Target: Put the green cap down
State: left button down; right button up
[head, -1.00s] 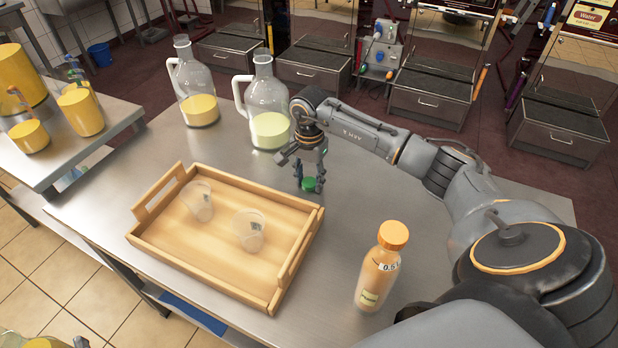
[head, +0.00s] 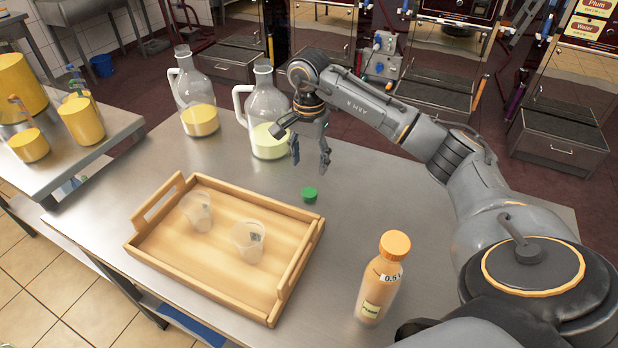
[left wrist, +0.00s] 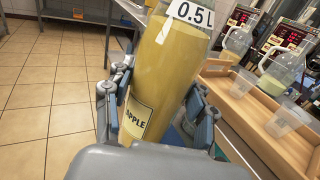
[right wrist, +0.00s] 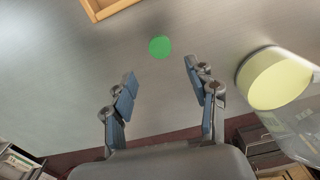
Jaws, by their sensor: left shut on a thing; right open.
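The green cap (head: 309,194) lies on the steel table (head: 350,215), right of the wooden tray; it also shows in the right wrist view (right wrist: 159,47). My right gripper (head: 311,160) is open and empty above and behind the cap, apart from it. The right wrist view shows its fingers (right wrist: 160,85) spread, with the cap beyond the tips. My left gripper (left wrist: 160,110) is shut on a bottle of yellow liquid labelled apple (left wrist: 165,65), with a 0.5L mark. The left gripper is outside the head view.
The wooden tray (head: 145,252) holds two clear cups (head: 197,211) (head: 248,241). Two glass jugs (head: 199,118) (head: 268,138) stand at the back. An orange-capped bottle (head: 381,280) stands front right. The table right of the green cap is clear.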

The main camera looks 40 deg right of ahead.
notch_tip(320, 180, up, 3)
jog(key=shift+r, duration=0.15)
dwell(0.7)
